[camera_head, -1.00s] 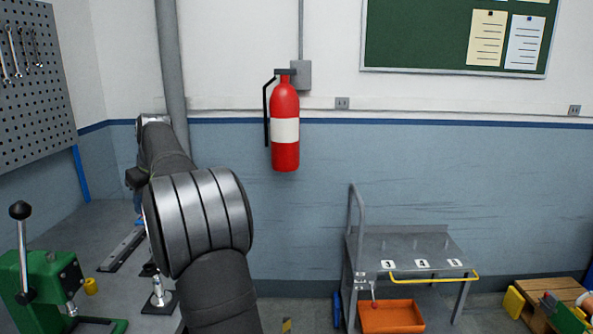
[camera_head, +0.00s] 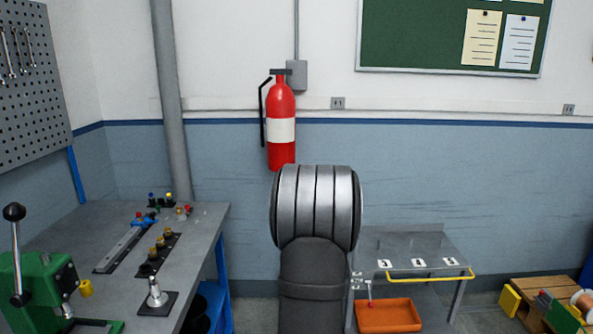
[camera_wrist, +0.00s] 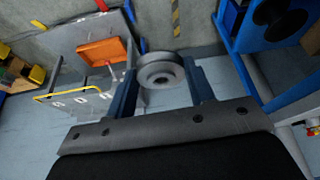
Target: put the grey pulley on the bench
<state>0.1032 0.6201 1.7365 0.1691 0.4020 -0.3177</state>
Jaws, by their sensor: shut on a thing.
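My gripper (camera_wrist: 162,88) is shut on the grey pulley (camera_wrist: 148,75), a ring-shaped wheel with a hole, held between the two fingers in the wrist view. The pulley is off any surface, with the floor below it. In the head view my own arm hides the gripper and pulley. The grey bench (camera_head: 204,238) stands at the left in the head view, apart from my gripper.
A grey cart (camera_head: 412,243) with numbered places, a yellow handle and an orange bin (camera_head: 388,315) stands right of my arm. A green press (camera_head: 40,285) is on the bench's near left. A red fire extinguisher (camera_head: 281,105) hangs on the wall. The bench's right edge is clear.

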